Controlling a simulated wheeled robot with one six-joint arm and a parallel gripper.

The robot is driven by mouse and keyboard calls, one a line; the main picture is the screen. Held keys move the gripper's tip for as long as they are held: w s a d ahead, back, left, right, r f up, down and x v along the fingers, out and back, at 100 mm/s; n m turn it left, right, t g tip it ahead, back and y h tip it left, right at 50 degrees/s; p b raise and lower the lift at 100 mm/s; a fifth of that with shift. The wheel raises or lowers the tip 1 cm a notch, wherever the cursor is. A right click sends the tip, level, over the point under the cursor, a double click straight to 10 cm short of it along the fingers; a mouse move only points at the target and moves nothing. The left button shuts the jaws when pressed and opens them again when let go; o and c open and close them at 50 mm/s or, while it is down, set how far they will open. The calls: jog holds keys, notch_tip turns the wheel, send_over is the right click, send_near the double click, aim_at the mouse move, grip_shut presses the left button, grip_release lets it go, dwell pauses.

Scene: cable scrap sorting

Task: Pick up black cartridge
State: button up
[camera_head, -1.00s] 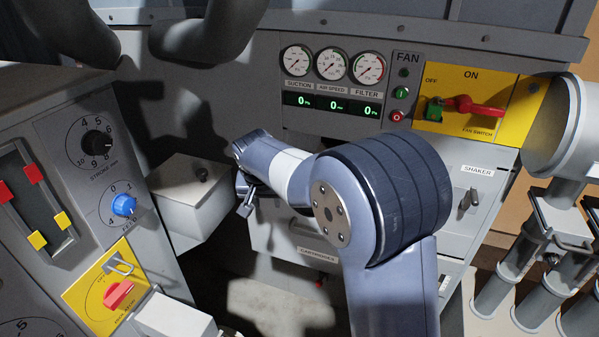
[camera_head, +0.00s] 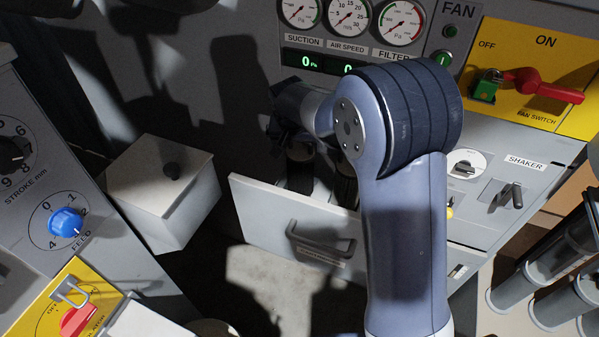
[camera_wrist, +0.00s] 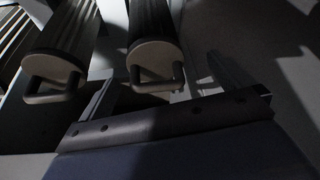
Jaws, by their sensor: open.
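In the head view, a pulled-out drawer (camera_head: 262,213) shows dark upright cylinders inside, one (camera_head: 300,172) at the left and one (camera_head: 344,186) nearer my arm. The wrist view shows two dark cartridges with pale end caps and dark handles: one (camera_wrist: 68,38) at the left and one (camera_wrist: 150,25) in the middle. My gripper (camera_wrist: 166,84) is open and empty, its fingers on either side of the middle cartridge's handle end. I cannot tell whether they touch it. In the head view my gripper is in shadow, mostly hidden behind my arm.
A grey box (camera_head: 160,185) with a dark knob stands left of the drawer. The left control panel (camera_head: 30,200) is close by. Gauges (camera_head: 348,14) and the yellow fan switch plate (camera_head: 540,70) are behind.

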aim_at(300, 152)
jog(key=shift+w+d+f, duration=0.15)
jog(key=shift+w+f, duration=0.25)
jog(key=shift+d+f+p, duration=0.15)
jog(key=shift+f+p, duration=0.25)
jog(key=shift+f, duration=0.05)
jog(key=shift+p+x, duration=0.65)
jog(key=shift+x, duration=1.55)
jog(key=shift+d, duration=0.2)
jog(key=shift+c, duration=0.3)
jog(key=shift+r, duration=0.1)
jog(key=c, duration=1.7)
